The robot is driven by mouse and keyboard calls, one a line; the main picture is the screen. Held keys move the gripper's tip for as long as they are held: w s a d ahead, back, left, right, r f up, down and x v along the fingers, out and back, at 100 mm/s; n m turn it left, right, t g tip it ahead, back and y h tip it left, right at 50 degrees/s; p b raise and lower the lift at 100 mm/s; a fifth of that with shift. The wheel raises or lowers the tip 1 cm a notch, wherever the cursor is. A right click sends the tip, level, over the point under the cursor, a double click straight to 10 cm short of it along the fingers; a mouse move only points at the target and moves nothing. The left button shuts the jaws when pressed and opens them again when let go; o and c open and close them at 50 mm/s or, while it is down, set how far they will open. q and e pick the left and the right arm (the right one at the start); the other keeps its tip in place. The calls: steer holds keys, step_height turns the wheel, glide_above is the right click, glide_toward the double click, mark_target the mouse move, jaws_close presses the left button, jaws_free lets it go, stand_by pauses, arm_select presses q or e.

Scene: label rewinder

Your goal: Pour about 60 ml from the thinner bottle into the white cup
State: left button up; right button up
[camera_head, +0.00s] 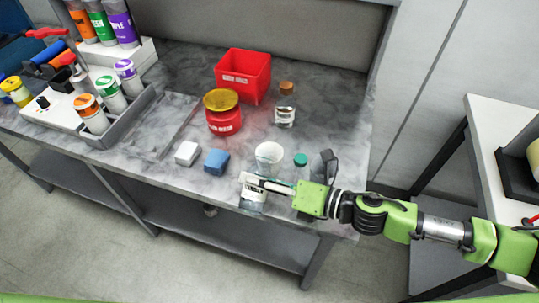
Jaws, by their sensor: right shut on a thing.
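The white cup (269,158) stands near the front of the grey marbled table, its open top facing up. My right gripper (256,184) reaches in from the right, just in front of the cup, and is shut on a small clear bottle (253,198) with a pale upper part. The bottle is at the table's front edge and partly covered by the fingers; I cannot read its label or tell whether it touches the table. My left gripper is not in view.
A cork-topped clear jar (285,116), a red box (243,75) and a yellow-lidded red jar (223,116) stand behind. A dark object (325,166) stands behind my right wrist.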

mark_target(258, 171)
steer(key=shift+r+m+p, duration=0.3)
steer(key=shift+r+p, duration=0.3)
steer(key=shift+p, duration=0.1)
steer(key=shift+s+r+m+g+p, duration=0.25)
steer(key=shift+r+m+g+p, duration=0.3)
steer(key=shift+m+p, duration=0.35)
steer(key=shift+w+r+m+g+p, duration=0.45)
steer(key=shift+m+p, duration=0.35)
steer(key=shift+p, duration=0.9)
steer(key=shift+r, duration=0.1)
steer(key=shift+d+r+p, duration=0.1)
steer(key=shift+r+p, duration=0.05)
steer(key=shift+p, duration=0.25)
steer(key=shift+m, duration=0.3)
steer(key=shift+r+m+p, duration=0.4)
steer(key=shift+m+p, duration=0.1)
steer(key=shift+p, duration=0.65)
